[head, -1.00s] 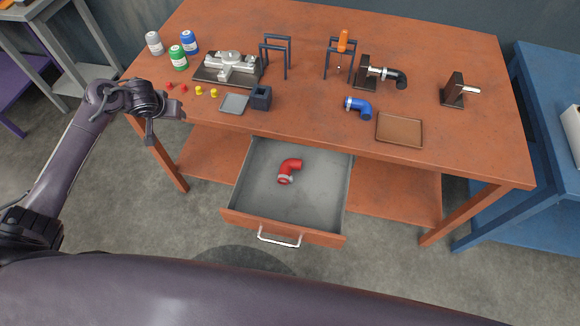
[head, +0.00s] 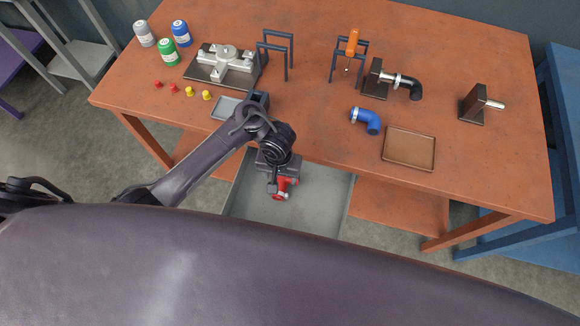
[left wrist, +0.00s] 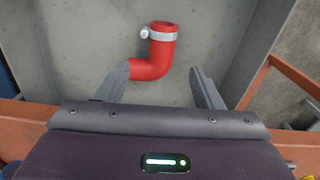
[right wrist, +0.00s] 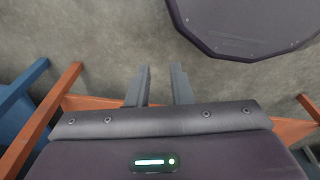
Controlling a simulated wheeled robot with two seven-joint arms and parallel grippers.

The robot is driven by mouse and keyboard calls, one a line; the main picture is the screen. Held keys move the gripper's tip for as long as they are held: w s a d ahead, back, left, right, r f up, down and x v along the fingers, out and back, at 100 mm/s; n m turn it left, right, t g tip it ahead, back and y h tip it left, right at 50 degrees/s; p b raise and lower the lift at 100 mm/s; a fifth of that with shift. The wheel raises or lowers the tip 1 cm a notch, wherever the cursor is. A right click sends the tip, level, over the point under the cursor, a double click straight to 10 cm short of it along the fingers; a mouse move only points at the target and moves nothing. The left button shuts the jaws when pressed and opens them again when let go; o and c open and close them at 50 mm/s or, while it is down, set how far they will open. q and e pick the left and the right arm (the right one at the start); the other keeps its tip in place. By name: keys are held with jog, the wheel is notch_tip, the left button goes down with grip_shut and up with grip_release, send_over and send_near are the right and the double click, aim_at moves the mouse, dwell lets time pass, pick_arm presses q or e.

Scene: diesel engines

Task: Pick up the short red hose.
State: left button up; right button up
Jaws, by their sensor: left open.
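The short red hose (head: 281,192) is a bent red elbow with a silver clamp, lying in the open grey drawer (head: 328,203). My left gripper (head: 274,185) is over the drawer at the hose and hides part of it in the head view. In the left wrist view the red hose (left wrist: 157,52) lies ahead, with its lower bend between the two open fingers (left wrist: 160,85). I cannot tell whether a finger touches it. My right gripper (right wrist: 163,85) has its fingers apart and empty over the grey floor, and is outside the head view.
The orange workbench (head: 330,120) stands above the drawer. On it are a blue hose (head: 366,120), a brown tray (head: 408,148), a black hose on a stand (head: 408,85), an engine part (head: 222,63) and several cans.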

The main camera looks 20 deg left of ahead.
aim_at(280, 187)
pick_arm(q)
jog(key=f+b, duration=0.1)
jog(key=f, duration=0.1)
jog(key=s+f+b, duration=0.1)
jog(key=shift+a+f, duration=0.1)
jog(key=shift+f, duration=0.3)
jog(key=f, duration=0.1)
jog(key=f+b, duration=0.1)
jog(key=shift+w+f, duration=0.2)
jog(key=shift+f, duration=0.6)
jog(key=c, duration=0.8)
grip_shut()
pick_arm(e)
jog(key=s+f, duration=0.3)
jog(key=s, duration=0.1)
jog(key=shift+f, duration=0.4)
